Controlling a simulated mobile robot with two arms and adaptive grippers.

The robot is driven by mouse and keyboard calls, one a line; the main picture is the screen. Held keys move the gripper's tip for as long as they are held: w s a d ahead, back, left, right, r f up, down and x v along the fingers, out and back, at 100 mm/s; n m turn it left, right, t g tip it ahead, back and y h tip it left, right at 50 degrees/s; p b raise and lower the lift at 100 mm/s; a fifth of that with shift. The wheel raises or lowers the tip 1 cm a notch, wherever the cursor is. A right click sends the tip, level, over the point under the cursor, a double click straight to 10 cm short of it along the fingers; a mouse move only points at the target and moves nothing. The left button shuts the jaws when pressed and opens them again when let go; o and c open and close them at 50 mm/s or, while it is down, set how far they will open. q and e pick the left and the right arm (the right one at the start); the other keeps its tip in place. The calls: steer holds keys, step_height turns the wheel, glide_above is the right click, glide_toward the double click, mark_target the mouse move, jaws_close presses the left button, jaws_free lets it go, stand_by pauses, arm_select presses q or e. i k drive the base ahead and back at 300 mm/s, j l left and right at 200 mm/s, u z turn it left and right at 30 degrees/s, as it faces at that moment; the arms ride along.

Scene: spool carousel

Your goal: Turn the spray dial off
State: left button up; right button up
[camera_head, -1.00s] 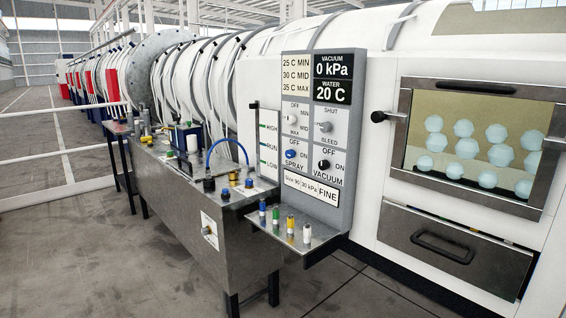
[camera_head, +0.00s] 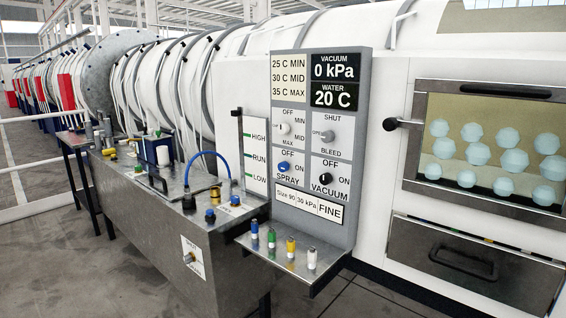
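The spray dial is a small blue knob (camera_head: 284,166) on the grey control panel (camera_head: 353,150). It sits above the word SPRAY, with OFF printed above it and ON to its right. It is too small to tell which label its pointer faces. A black vacuum dial (camera_head: 324,178) is to its right, and a pale temperature dial (camera_head: 283,128) is above it. The displays read vacuum 0 kPa and water 20 C. Neither of my grippers is in view, and nothing touches the dial.
A small shelf (camera_head: 272,250) with several coloured-capped vials juts out below the panel. A metal tank (camera_head: 140,215) with fittings and a blue hose stands to the left. A window with pale blue pieces and a drawer (camera_head: 440,262) are at right. Grey floor lies in front.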

mark_target(284, 166)
steer(key=i+j+z, duration=0.1)
steer(key=i+j, duration=0.15)
steer(key=i+j+z, duration=0.1)
steer(key=i+j, duration=0.15)
steer(key=j, duration=0.15)
steer(key=i+j+z, duration=0.1)
steer(key=i+j, duration=0.15)
steer(key=j, duration=0.15)
steer(key=i+j, duration=0.25)
steer(key=i+j+z, duration=0.15)
steer(key=j, duration=0.35)
steer(key=i+j+z, duration=0.1)
steer(key=i+j, duration=0.15)
steer(key=j, duration=0.15)
